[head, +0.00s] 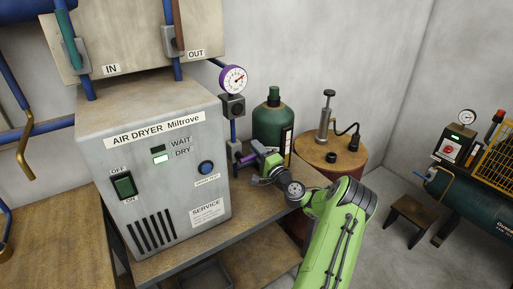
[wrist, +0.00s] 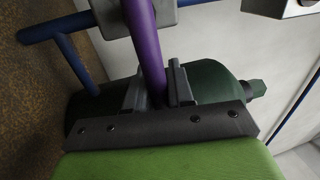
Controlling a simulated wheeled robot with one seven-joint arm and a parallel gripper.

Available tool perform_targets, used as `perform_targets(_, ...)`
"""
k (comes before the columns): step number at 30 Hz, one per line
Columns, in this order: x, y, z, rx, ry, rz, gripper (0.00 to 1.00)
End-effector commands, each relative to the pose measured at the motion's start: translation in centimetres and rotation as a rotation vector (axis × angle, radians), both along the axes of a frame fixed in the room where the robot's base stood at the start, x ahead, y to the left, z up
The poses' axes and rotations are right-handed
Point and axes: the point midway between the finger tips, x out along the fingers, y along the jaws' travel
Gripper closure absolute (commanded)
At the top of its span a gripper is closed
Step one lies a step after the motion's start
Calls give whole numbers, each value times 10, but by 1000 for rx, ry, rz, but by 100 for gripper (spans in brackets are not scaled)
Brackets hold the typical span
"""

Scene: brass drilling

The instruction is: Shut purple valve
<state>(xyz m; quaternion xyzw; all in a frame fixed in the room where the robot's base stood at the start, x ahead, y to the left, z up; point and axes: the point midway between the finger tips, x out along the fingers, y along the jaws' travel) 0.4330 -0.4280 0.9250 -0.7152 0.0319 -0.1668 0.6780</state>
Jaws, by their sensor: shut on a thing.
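The purple valve's handle (wrist: 147,45) is a long purple bar that runs down between my fingers in the wrist view. In the head view the purple valve (head: 246,159) sits on the blue pipe just right of the air dryer. My gripper (head: 256,158) reaches it from the right and is shut on the handle. In the wrist view the two dark fingers of my gripper (wrist: 157,88) stand on either side of the bar. The gripper hides part of the valve in the head view.
The air dryer (head: 165,170) stands close on the left, its DRY lamp lit. A purple-rimmed gauge (head: 233,79) is above the valve. A green bottle (head: 273,124) stands right behind my gripper. A hand pump (head: 325,118) stands on a drum (head: 330,160) farther right.

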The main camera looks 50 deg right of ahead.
Motion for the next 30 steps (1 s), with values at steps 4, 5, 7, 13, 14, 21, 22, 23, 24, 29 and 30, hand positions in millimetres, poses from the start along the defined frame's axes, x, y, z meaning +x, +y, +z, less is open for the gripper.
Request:
perform_targets(4, -1, -1, -4, 30, -5, -1, 100)
perform_targets(5, -1, -1, -4, 33, -5, -2, 100)
perform_targets(7, -1, -1, -4, 38, -7, -2, 100)
perform_targets(13, -1, -1, -5, 43, -8, -2, 100)
perform_targets(14, -1, -1, -5, 43, -8, -2, 100)
perform_targets(21, -1, -1, -5, 42, -7, -2, 64)
perform_targets(22, -1, -1, -5, 42, -8, -2, 59)
perform_targets(23, -1, -1, -5, 41, -8, -2, 57)
perform_targets(24, 0, -1, -4, 40, -9, -1, 57)
perform_targets(29, 0, 0, -4, 39, -9, -1, 57)
perform_targets(30, -1, 0, -4, 39, -9, -1, 57)
